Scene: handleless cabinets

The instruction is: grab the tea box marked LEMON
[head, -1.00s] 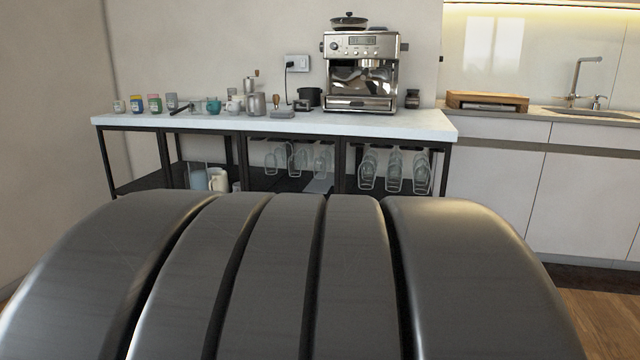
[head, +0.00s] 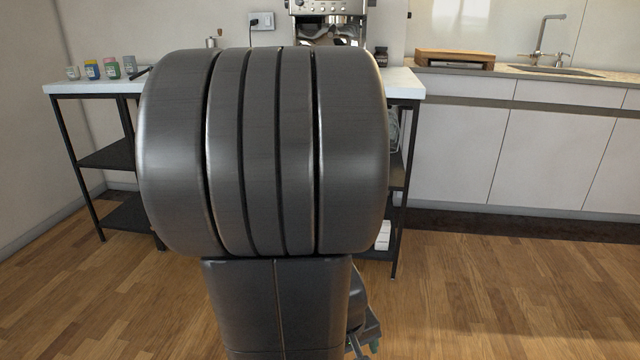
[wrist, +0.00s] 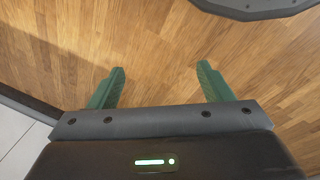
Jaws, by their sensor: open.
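Small boxes stand at the left end of the white counter in the head view: a blue one (head: 92,69), a green one (head: 112,67) and a greyish one (head: 129,66). Their lettering is too small to read, so I cannot tell which is marked LEMON. My gripper (wrist: 160,68) shows in the wrist view with its two green fingers apart and nothing between them. It hangs over the wooden floor, low and well away from the boxes. In the head view only a bit of it shows at the bottom edge. My arm hides the middle of the counter.
The white counter (head: 62,88) stands on a black-framed shelf unit. A small jar (head: 72,73) is left of the boxes. The coffee machine (head: 331,22) is partly hidden. A wooden board (head: 454,59) and a sink are at right. Floor is free at left and right.

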